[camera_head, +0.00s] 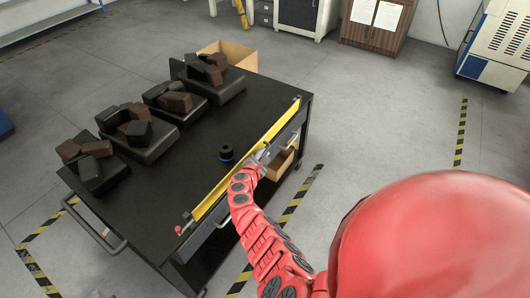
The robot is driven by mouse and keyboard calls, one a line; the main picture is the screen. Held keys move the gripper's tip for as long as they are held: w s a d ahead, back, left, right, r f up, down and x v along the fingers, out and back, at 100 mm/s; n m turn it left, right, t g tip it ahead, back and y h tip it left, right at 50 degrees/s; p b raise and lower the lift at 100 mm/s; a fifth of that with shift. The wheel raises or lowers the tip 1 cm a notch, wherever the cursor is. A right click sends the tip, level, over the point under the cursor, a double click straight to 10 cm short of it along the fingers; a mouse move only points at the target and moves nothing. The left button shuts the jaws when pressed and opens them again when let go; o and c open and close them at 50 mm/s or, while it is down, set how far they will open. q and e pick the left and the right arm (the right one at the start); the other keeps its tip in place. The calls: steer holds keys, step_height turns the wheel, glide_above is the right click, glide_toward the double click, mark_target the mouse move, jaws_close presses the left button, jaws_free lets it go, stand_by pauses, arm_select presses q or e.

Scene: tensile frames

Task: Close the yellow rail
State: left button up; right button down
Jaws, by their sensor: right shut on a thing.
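The yellow rail (219,190) is a long, narrow strip along the right edge of the black table, running from the near corner to the far corner. My red right arm reaches up from the bottom of the view. Its gripper (263,156) is at the rail's middle stretch and is shut on the rail. The fingertips are small here, and their exact hold is hard to make out. A small red knob (179,229) sits by the rail's near end. My left gripper is not in view.
The black table (170,200) carries several dark trays (148,146) of brown and black blocks at its left. A cardboard box (236,52) is behind the table. The floor to the right is clear.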

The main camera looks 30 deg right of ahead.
steer(key=shift+w+a+n+g, duration=0.15)
steer(key=shift+n+g, duration=0.15)
steer(key=shift+n, duration=0.1)
stand_by(0.3)
steer(key=c, duration=1.2)
jaws_free()
steer(key=shift+o, duration=0.2)
steer(key=shift+r+p, duration=0.15)
steer(key=shift+p, duration=0.15)
steer(key=shift+a+r+p, duration=0.15)
steer(key=shift+a+p, duration=0.1)
steer(key=shift+p, duration=0.05)
steer(key=p+v, duration=0.4)
steer(key=v, duration=1.2)
steer(key=shift+s+a, duration=0.3)
steer(key=shift+s, duration=0.05)
steer(key=shift+d, duration=0.1)
